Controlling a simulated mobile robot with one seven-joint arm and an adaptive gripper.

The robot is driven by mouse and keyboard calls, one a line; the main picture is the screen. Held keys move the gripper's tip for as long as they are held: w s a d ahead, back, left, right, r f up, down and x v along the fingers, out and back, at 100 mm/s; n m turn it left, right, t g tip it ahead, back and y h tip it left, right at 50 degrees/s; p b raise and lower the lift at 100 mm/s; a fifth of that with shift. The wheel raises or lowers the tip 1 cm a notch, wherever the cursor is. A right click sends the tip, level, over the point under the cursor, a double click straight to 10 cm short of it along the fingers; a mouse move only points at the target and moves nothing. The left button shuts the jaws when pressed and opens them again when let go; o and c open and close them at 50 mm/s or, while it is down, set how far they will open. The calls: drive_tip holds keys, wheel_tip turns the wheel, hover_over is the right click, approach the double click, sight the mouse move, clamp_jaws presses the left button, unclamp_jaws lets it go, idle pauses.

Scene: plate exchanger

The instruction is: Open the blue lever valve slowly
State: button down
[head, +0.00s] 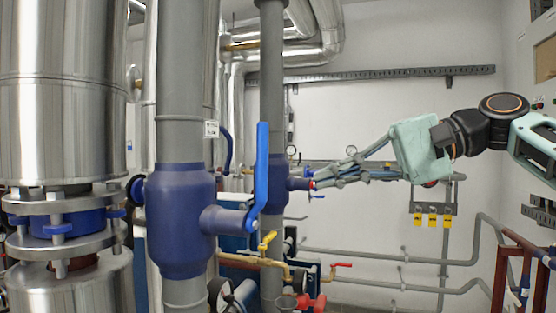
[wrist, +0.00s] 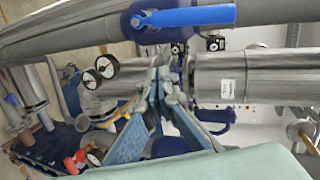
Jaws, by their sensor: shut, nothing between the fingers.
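The blue lever (head: 262,170) stands upright on the side stub of a blue valve body (head: 180,215) on a thick grey pipe. A blue lever (wrist: 195,17) also shows at the top of the wrist view, lying sideways there; it looks like the same one. My gripper (head: 314,185) is to the right of the lever, at about the height of its lower half, with a gap between them in the picture. How far apart they are in depth I cannot tell. In the wrist view its fingertips (wrist: 164,66) meet, empty, below the lever.
A second grey pipe (head: 271,90) with a smaller blue valve stands behind. A large metal tank (head: 58,100) fills the left. Yellow tags (head: 432,220) hang on the back wall.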

sight(258, 177)
drive_tip(key=w+d+r+g+y, duration=0.2)
drive_tip(key=d+r+y, duration=0.1)
drive_tip(key=d+y, duration=0.1)
drive_tip(key=s+a+b, duration=0.1)
drive_tip(key=s+a, duration=0.2)
drive_tip(key=a, duration=0.8)
drive_tip(key=shift+a+t, duration=0.2)
drive_tip(key=shift+t, duration=0.1)
drive_tip(key=shift+s+a+r+n+b, duration=0.1)
drive_tip(key=shift+s+a+n+b, duration=0.25)
drive_tip(key=shift+s+n, duration=0.3)
